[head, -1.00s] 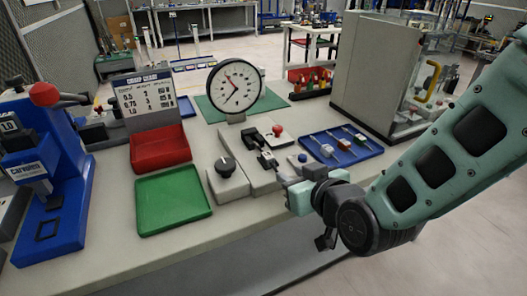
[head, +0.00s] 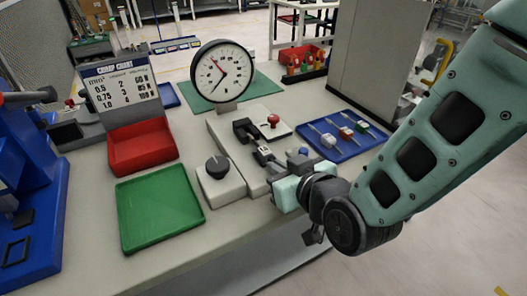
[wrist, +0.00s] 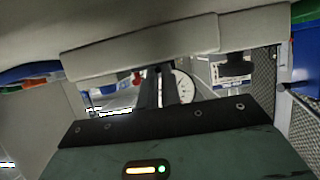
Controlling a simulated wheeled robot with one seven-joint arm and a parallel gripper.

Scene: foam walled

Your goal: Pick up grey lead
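Several short leads lie on a blue tray (head: 352,147) at the right of the bench in the head view. I cannot tell surely which is the grey lead. My gripper (head: 272,170) is left of and nearer than the tray, beside the grey clamp fixture (head: 228,128). In the wrist view, its two dark fingers (wrist: 161,86) stand close together with a thin gap. No lead shows between them, but how open they are is unclear.
A black knob box (head: 223,185), green tray (head: 160,208) and red bin (head: 143,147) are to the left. A round dial (head: 222,72) stands behind the fixture. A tall grey cabinet (head: 378,60) stands behind the blue tray.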

